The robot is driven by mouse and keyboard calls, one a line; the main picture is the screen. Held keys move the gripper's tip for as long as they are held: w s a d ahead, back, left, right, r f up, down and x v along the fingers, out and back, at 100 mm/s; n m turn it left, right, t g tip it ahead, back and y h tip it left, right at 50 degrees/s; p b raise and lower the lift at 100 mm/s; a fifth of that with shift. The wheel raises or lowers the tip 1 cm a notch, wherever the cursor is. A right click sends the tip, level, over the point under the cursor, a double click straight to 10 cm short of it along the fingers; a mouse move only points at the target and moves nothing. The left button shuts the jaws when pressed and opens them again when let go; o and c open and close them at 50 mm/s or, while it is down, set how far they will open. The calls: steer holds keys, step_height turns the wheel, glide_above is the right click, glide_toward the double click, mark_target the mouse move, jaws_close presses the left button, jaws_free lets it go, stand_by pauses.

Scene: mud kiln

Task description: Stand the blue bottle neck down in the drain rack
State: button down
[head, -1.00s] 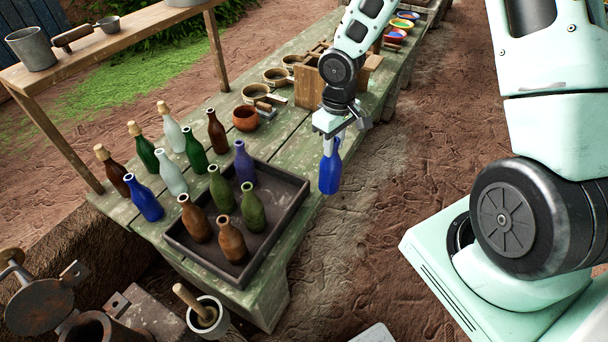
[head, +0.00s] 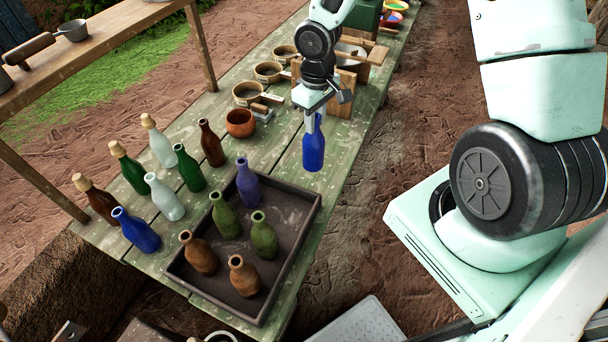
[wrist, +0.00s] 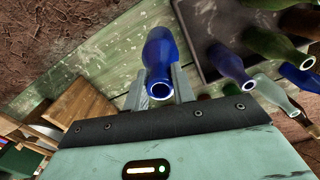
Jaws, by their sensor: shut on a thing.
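My gripper (head: 314,118) is shut on the neck of a blue bottle (head: 313,152), which hangs upright, neck up, near the table's right edge. In the wrist view the held blue bottle (wrist: 159,49) sits between the fingers (wrist: 161,86) with its open mouth towards the camera. Another blue bottle (head: 136,230) stands on the table at the left. A wooden frame (head: 345,92), perhaps the drain rack, stands on the table just behind my gripper and is partly hidden by it. Wooden parts also show in the wrist view (wrist: 82,108).
A dark tray (head: 290,240) holds several brown, green and violet bottles. More bottles, some corked, stand left of it on the green table (head: 190,275). A terracotta bowl (head: 240,124) and handled pans (head: 249,94) lie left of the gripper. A wooden shelf (head: 100,35) stands behind.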

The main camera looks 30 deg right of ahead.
mark_target(314, 148)
steer(key=shift+w+f, duration=0.1)
steer(key=shift+w, duration=0.1)
steer(key=shift+s+f+p, duration=0.15)
steer(key=shift+f+p, duration=0.4)
steer(key=shift+f, duration=4.4)
steer(key=c, duration=1.2)
jaws_free()
steer(key=shift+o, duration=0.2)
